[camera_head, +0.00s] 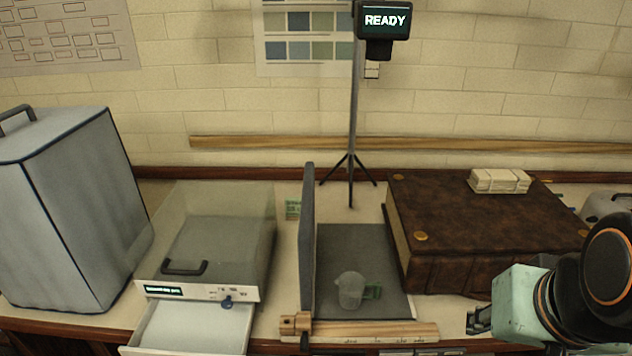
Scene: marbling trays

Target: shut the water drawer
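A pale open drawer (190,332) sticks out at the front of a grey box-shaped unit with a clear cover (222,232). It is the only drawer I see pulled out; I cannot read a label naming it as the water drawer. Its near end runs to the bottom edge of the picture. The unit's white front panel (196,291) has a small lit display and a blue knob (226,302). My gripper (474,321) is at the lower right, far right of the drawer and apart from it. Its dark fingers are small and partly hidden, so their opening is unclear.
An upright grey panel (307,240) stands between the unit and a dark mat (340,240) holding a clear measuring jug (351,290). A wooden strip (370,331) lies in front. A large brown book (470,225) is behind my arm. A grey covered box (65,215) stands left.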

